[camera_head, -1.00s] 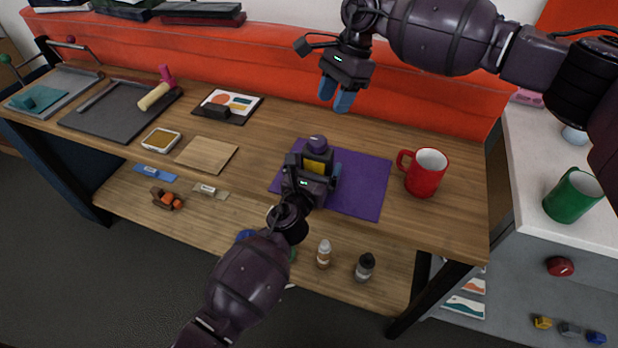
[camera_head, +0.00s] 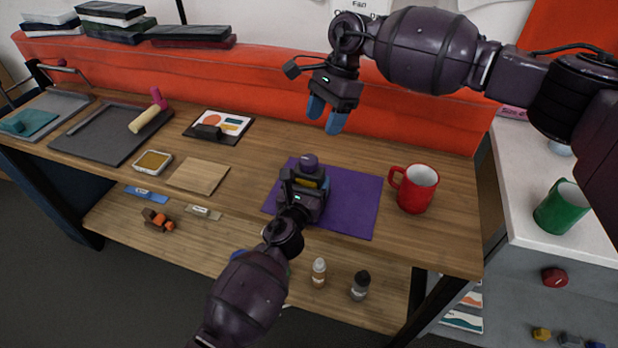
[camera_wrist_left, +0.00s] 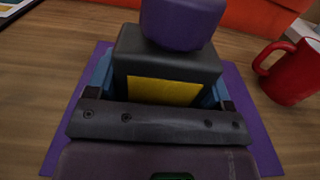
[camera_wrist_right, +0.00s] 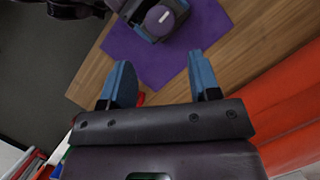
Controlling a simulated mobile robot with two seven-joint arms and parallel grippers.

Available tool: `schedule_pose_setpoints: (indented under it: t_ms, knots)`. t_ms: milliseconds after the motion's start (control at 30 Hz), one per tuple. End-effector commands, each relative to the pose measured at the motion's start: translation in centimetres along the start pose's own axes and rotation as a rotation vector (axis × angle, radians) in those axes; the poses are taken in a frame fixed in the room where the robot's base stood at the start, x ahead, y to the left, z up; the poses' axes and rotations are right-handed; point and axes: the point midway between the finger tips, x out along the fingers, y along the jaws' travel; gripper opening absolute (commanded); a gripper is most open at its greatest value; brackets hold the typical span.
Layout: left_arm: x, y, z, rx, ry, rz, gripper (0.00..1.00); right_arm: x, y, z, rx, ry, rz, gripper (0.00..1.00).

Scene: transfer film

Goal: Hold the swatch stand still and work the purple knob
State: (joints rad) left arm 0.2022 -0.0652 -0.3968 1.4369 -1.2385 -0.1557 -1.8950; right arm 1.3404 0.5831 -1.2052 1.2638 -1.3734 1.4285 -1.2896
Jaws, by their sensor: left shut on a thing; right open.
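The swatch stand is a dark block with a yellow swatch (camera_wrist_left: 165,91) on its front, standing upright on a purple mat (camera_head: 352,203). The purple knob (camera_head: 309,161) sits on top of it and also shows in the left wrist view (camera_wrist_left: 183,22). My left gripper (camera_head: 303,190) is shut on the stand's body, a blue finger on each side, below the knob. My right gripper (camera_head: 326,116) is open and empty, above and behind the stand. In the right wrist view the knob (camera_wrist_right: 160,20) lies beyond its fingertips, with clear space between. The left gripper hides part of the stand.
A red mug (camera_head: 416,190) stands at the mat's right edge. A wooden board (camera_head: 199,176), an ink dish (camera_head: 153,162) and a dark tray with a roller (camera_head: 110,135) lie to the left. An orange-red panel (camera_head: 250,75) runs along the back.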

Motion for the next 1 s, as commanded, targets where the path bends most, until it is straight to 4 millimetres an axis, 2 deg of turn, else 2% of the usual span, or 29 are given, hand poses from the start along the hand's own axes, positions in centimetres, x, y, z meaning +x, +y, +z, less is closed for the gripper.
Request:
schedule_pose_setpoints:
  t_ms: [33,67,167,233,333,467,633,800,1000]
  knots:
    - [0.0,0.0,0.0,0.0,0.0,0.0,0.42,0.4,0.2,-0.2,0.005,-0.004,0.005,0.64]
    - [0.0,0.0,0.0,0.0,0.0,0.0,0.42,0.7,0.4,-0.6,0.011,-0.006,0.008,0.69]
    - [0.0,0.0,0.0,0.0,0.0,0.0,0.42,1.7,1.6,-2.8,0.052,-0.015,0.022,0.69]
    - [0.0,0.0,0.0,0.0,0.0,0.0,0.42,2.7,3.2,-4.7,0.084,-0.022,0.039,0.69]
    - [0.0,0.0,0.0,0.0,0.0,0.0,0.42,4.4,6.3,-5.8,0.126,-0.105,0.082,0.69]
    - [0.0,0.0,0.0,0.0,0.0,0.0,0.42,5.4,8.4,-4.8,0.193,-0.263,0.085,0.69]
    - [0.0,0.0,0.0,0.0,0.001,0.0,0.42,5.8,10.2,-2.8,0.368,-0.488,0.078,0.69]
    - [0.0,0.0,0.0,0.0,0.0,0.0,0.42,5.3,11.1,-0.8,0.603,-0.715,0.089,0.69]
    - [0.0,0.0,0.0,0.0,0.0,0.0,0.42,3.9,11.4,0.9,0.933,-0.969,0.141,0.69]
